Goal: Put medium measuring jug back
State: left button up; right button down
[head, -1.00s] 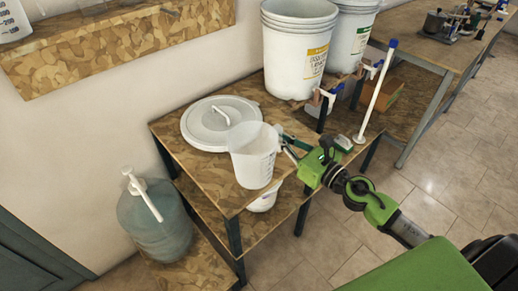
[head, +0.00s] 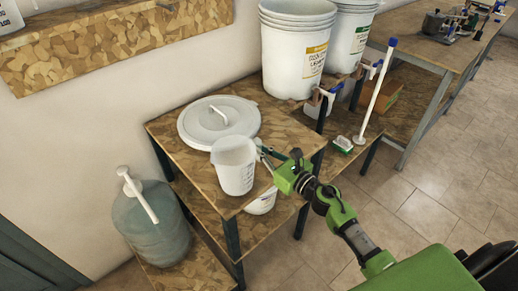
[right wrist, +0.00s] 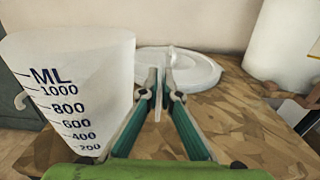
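The medium measuring jug (head: 233,168), white and translucent with blue marks, is upright over the near part of the wooden table top (head: 185,165), in front of the round lid. It seems to rest on the board. The right wrist view shows it large at left (right wrist: 75,85), with marks up to 1000 ML. My right gripper (head: 263,156) is at its right side. The contact is partly hidden. My left gripper is out of view.
A round white lid (head: 218,122) lies behind the jug. White buckets (head: 297,45) stand behind at right, near a white upright rod (head: 377,90). A pump bottle (head: 152,222) stands lower left. A white container (head: 262,203) sits on the lower shelf. A wall shelf (head: 120,45) is above.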

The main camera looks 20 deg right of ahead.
jog(key=c, duration=2.3)
grip_release()
jog(key=shift+s+d+f, duration=0.15)
jog(key=shift+s+d, duration=0.05)
jog(key=shift+s, duration=0.3)
jog(key=shift+r+b+v, duration=0.1)
jog(key=shift+b+v, duration=0.7)
jog(key=shift+v, duration=1.95)
jog(key=shift+r+b+v, duration=0.15)
jog(key=shift+b+v, duration=0.6)
jog(key=shift+v, duration=1.95)
jog(key=shift+f, duration=0.1)
